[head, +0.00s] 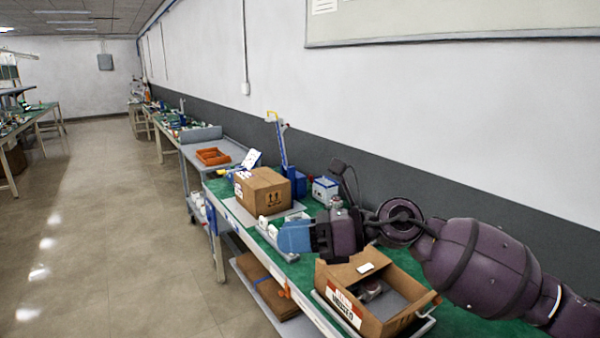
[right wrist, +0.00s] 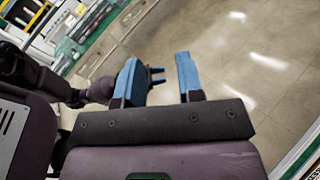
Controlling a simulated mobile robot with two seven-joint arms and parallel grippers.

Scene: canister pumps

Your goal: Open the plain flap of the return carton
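An open brown carton (head: 398,323) with a red and white label stands at the front of the green bench; its print is too small to read surely. A raised flap (head: 342,274) at its back carries a small white piece, and a dark object lies inside. I cannot tell which flap is the plain one. My right gripper (head: 296,237) is above the bench, left of and behind this carton, apart from it. In the right wrist view its blue fingers (right wrist: 158,68) are apart with nothing between them. My left gripper (right wrist: 156,75) seems to show partly behind them.
A closed brown carton (head: 262,193) stands farther along the bench, with a blue and yellow stand (head: 279,140) behind it. A white and blue box (head: 326,190) is near the wall. A grey cart with an orange tray (head: 213,157) stands beyond. The floor at left is clear.

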